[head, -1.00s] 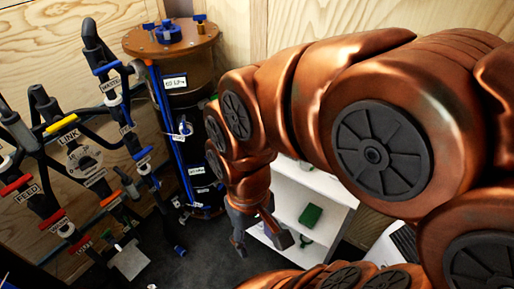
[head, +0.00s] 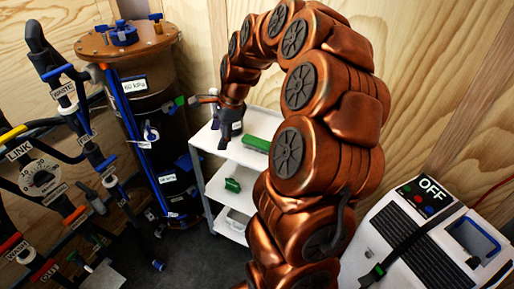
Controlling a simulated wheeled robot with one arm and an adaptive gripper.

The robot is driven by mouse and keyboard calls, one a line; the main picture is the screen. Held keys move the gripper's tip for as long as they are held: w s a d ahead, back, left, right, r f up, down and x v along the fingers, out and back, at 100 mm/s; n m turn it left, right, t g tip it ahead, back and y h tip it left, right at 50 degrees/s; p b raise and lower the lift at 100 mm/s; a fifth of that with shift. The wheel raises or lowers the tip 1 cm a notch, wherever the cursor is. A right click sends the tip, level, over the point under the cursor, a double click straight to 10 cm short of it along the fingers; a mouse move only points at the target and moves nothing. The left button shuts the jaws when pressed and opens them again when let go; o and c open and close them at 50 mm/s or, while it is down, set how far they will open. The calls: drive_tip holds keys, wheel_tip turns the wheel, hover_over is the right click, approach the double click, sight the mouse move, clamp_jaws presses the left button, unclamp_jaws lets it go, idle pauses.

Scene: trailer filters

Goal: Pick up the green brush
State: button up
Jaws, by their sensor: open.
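A long green item (head: 257,143) lies on the top shelf of a white cart (head: 240,157). A smaller green item (head: 233,185) lies on the shelf below. Either could be the green brush; the frame is too small to tell which. My gripper (head: 225,139) points down over the left part of the top shelf, to the left of the long green item and apart from it. It is open, and I see nothing held between its fingers. My arm hides the right part of the cart.
A tall brown cylinder (head: 160,120) with blue pipes and a green-tipped valve stands close left of the cart. A frame of black pipes (head: 75,100) fills the left. A white machine marked OFF (head: 425,235) is at the right. Wooden walls stand behind.

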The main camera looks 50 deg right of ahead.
drive_tip(key=w+d+f+m, duration=0.1)
drive_tip(key=d+f+m, duration=0.35)
drive_tip(key=d, duration=0.45)
drive_tip(key=m+t+h+b, duration=0.1)
drive_tip(key=m, duration=0.4)
hover_over(254, 139)
drive_tip(key=s, duration=0.3)
drive_tip(key=f, duration=0.2)
drive_tip(key=shift+w+d+f, duration=0.25)
drive_tip(key=shift+d+f, duration=0.1)
drive_tip(key=shift+d, duration=0.05)
drive_tip(key=shift+d+f, duration=0.1)
drive_tip(key=shift+f, duration=0.15)
drive_tip(key=p+x, duration=0.1)
drive_tip(key=x, duration=0.5)
drive_tip(key=shift+w+f+p, duration=0.2)
drive_tip(key=shift+f+p, duration=0.05)
drive_tip(key=shift+p, duration=0.1)
drive_tip(key=shift+w+f, duration=0.1)
drive_tip(key=shift+f, duration=0.25)
drive_tip(key=shift+f, duration=0.2)
drive_tip(key=c, duration=1.3)
